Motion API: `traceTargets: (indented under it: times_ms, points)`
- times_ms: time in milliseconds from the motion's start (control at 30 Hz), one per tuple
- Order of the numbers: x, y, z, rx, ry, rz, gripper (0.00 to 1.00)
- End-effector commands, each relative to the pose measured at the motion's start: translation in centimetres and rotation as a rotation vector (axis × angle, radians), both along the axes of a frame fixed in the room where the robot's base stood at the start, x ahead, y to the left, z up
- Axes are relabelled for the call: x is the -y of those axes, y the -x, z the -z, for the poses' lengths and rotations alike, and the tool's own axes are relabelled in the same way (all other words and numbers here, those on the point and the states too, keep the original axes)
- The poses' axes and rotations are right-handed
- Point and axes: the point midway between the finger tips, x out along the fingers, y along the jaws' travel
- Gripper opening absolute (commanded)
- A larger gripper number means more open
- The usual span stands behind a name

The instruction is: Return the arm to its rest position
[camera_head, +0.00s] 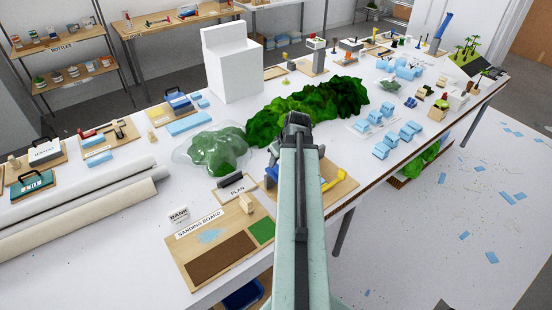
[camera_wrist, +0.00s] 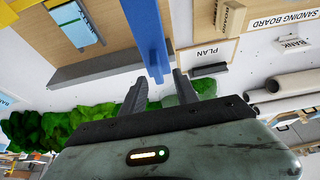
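My pale green arm reaches forward over the long white table (camera_head: 110,230) in the head view. My gripper (camera_head: 297,119) is at its far end, in front of the dark green foliage. In the wrist view my gripper (camera_wrist: 160,90) has its two dark fingers apart, with nothing clearly held between them. A blue bar (camera_wrist: 150,35) shows beyond the fingers, its end appearing in the gap; I cannot tell its distance. My arm hides part of the tabletop and the board beneath it.
Green foliage (camera_head: 325,98) lies beyond my gripper, with a clear-covered green mound (camera_head: 215,150) left of it. The sanding board (camera_head: 203,262) and PLAN sign (camera_head: 237,187) lie left of my arm. A tall white block (camera_head: 233,62) stands behind. Light blue blocks (camera_head: 381,149) sit right.

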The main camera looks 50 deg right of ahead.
Motion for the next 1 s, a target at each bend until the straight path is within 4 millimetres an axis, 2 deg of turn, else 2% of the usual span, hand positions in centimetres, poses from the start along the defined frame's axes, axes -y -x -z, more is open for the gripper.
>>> traceTargets:
  times_ms: [33,133,633,733,767,867,967,1000]
  points:
    - [-0.2,0.5,-1.9,0.000,0.000,0.000,0.36]
    - [-0.3,1.0,-2.9,0.000,-0.002,-0.001,0.36]
    - [-0.4,1.1,-2.7,-0.001,-0.001,-0.003,0.36]
    - [-1.3,0.1,-2.7,-0.001,-0.002,-0.025,0.36]
    - [-2.0,-0.7,-2.7,0.000,-0.002,-0.043,0.36]
    - [-6.7,-4.9,-2.7,0.000,-0.002,-0.145,0.36]
    - [-14.0,-9.9,-2.7,-0.005,0.003,-0.294,0.36]
    - [-17.2,-11.5,-2.6,-0.013,0.006,-0.356,0.36]
